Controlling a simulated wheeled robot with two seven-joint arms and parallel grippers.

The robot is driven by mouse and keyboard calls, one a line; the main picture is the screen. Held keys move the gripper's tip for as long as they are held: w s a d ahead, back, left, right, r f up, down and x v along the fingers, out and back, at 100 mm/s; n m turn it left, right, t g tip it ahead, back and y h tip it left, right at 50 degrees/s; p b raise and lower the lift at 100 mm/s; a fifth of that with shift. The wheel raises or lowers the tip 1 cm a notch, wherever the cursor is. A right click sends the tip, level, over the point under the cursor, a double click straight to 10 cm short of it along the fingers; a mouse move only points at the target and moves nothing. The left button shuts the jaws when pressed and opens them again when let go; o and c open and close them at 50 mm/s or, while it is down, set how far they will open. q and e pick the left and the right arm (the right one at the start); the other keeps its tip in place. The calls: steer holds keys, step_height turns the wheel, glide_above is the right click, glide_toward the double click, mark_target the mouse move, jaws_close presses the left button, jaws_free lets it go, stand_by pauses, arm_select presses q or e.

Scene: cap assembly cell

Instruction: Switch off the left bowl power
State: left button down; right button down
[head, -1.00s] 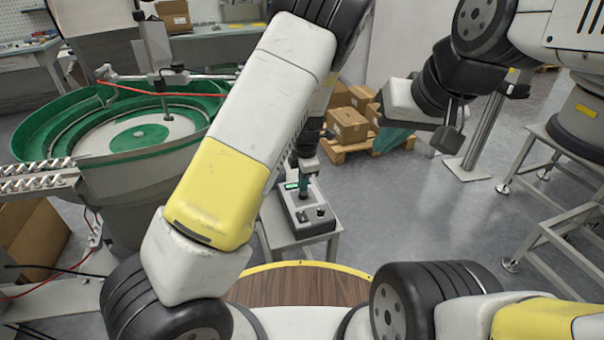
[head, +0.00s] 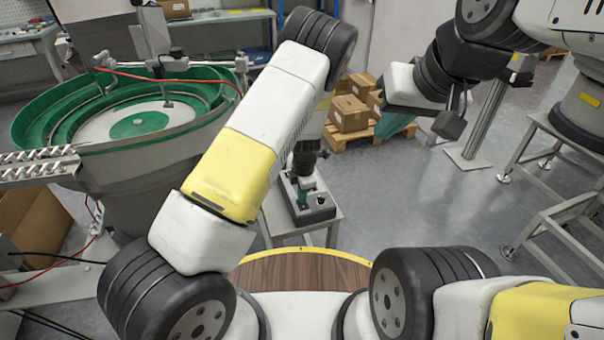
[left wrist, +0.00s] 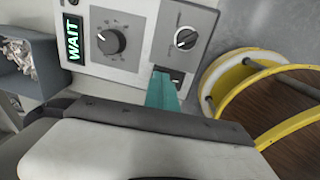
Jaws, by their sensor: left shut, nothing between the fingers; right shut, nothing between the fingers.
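The grey control box (head: 318,208) stands on a small stand right of the green bowl feeder (head: 140,124). In the left wrist view its panel (left wrist: 143,45) shows a lit WAIT display (left wrist: 73,38), a black dial knob (left wrist: 112,40), a round selector (left wrist: 186,38) and a small black switch (left wrist: 177,76). My left gripper (head: 304,190) is shut and empty, over the box's left part. In the left wrist view its teal fingertip (left wrist: 162,88) overlaps the switch's left side; I cannot tell whether it touches. My right gripper (head: 396,126) is shut and empty, well away to the right.
A round wooden-topped table with a yellow rim (head: 300,268) lies near me. Cardboard boxes (head: 350,113) sit on a pallet behind the control box. A grey bin with metal parts (left wrist: 28,68) is beside the panel.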

arm_select(q)
steer(key=shift+w+f, duration=0.1)
steer(key=shift+f, duration=0.1)
steer(key=shift+s, duration=0.2)
steer(key=shift+s+d+r, duration=0.1)
steer(key=shift+s+d, duration=0.1)
steer(key=shift+s, duration=0.45)
steer(key=shift+w+r, duration=0.1)
